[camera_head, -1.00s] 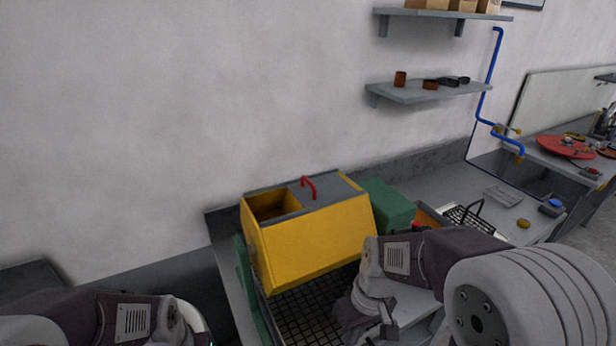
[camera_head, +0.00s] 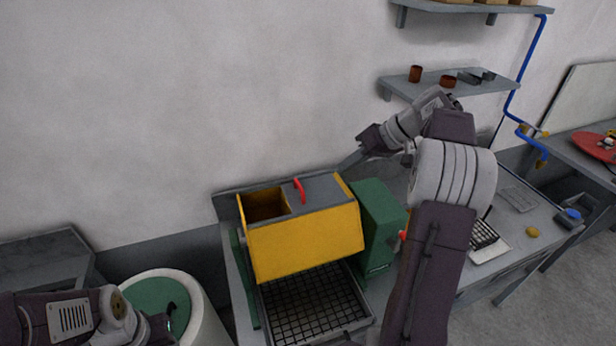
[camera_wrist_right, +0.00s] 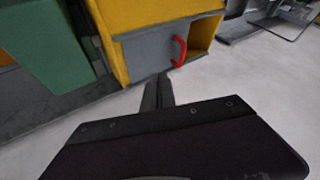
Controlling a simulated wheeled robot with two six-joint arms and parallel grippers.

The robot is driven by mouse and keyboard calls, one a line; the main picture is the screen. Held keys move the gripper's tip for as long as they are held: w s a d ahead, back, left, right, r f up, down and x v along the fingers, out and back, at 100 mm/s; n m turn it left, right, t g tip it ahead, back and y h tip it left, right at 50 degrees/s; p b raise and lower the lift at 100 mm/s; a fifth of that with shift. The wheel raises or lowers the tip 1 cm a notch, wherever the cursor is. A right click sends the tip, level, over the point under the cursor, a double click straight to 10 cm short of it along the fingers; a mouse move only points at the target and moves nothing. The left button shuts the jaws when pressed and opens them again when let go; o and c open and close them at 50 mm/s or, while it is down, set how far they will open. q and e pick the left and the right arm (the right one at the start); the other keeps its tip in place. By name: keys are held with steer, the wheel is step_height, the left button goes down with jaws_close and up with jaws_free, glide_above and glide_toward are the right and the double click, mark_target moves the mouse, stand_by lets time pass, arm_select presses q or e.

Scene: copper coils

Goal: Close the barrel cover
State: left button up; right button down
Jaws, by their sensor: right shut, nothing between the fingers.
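The yellow barrel (camera_head: 305,240) stands on the bench in the head view. Its grey cover (camera_head: 325,188) with a red handle (camera_head: 299,190) lies over the right part of the top, leaving an opening at the left. The right wrist view shows the cover (camera_wrist_right: 146,52), the handle (camera_wrist_right: 180,51) and the opening (camera_wrist_right: 203,36). My right gripper (camera_head: 349,162) is shut and empty beside the cover's far right edge; in its wrist view the fingertips (camera_wrist_right: 161,78) point at the cover's edge. I cannot tell if they touch. My left gripper (camera_head: 168,326) is low at the left, its fingers unclear.
A green housing (camera_head: 378,220) adjoins the barrel's right side. A black mesh tray (camera_head: 315,305) lies below its front. A white bin (camera_head: 203,318) with a green inside stands at the lower left. A shelf (camera_head: 425,88) hangs above the bench, over my right arm.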

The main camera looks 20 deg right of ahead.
steer(key=p, duration=0.3)
glide_toward(312, 195)
steer(key=w+f, duration=0.1)
steer(key=w, duration=0.1)
steer(key=w+a+f, duration=0.1)
steer(key=w+f, duration=0.1)
steer(key=shift+w+f, duration=0.15)
steer(key=shift+f, duration=0.15)
steer(key=a+p, duration=0.1)
steer(key=a+r+p, duration=0.1)
steer(key=a, duration=0.1)
steer(key=shift+w+a, duration=0.1)
steer(key=shift+a, duration=0.15)
steer(key=shift+a+f, duration=0.1)
steer(key=shift+a, duration=0.05)
